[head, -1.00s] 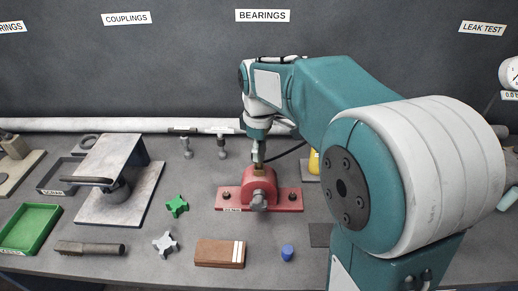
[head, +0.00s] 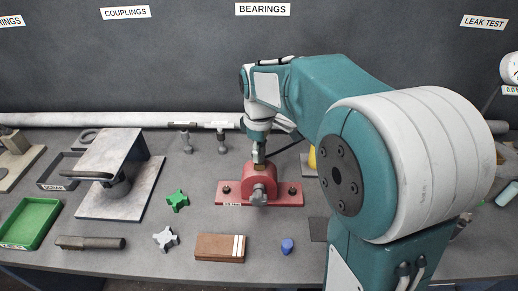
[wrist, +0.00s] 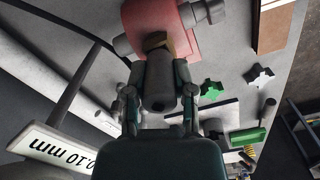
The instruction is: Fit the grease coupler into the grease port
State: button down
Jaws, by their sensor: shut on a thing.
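My gripper (head: 259,150) points down over the red bearing housing (head: 245,189) on the bench. In the wrist view my gripper (wrist: 158,88) is shut on the grease coupler (wrist: 159,78), a grey cylinder with a dark hose. The coupler's far end meets, or lies very close to, the brass hex grease port (wrist: 155,42) on the red housing (wrist: 148,16). The port's top is hidden behind the coupler, so I cannot tell whether it is seated. In the head view the brass port (head: 258,168) shows only as a small patch below the fingers.
A green star knob (head: 177,200), a grey star knob (head: 165,239), a brown block (head: 219,248) and a blue piece (head: 287,246) lie in front. A tilted plate stand (head: 118,175) is at left. Two small fittings (head: 186,142) stand behind. A yellow object (head: 312,158) is partly hidden by my arm.

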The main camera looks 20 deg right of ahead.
jog(key=shift+c, duration=1.9)
grip_release()
notch_tip(320, 180, up, 12)
jog(key=shift+a+f, duration=0.1)
jog(key=s+f+m+t, duration=0.2)
jog(key=s+m, duration=0.3)
jog(key=s, duration=0.5)
jog(key=s+f+m+t, duration=0.3)
jog(key=s+f+m, duration=0.2)
jog(key=s, duration=0.5)
jog(key=shift+s, duration=0.35)
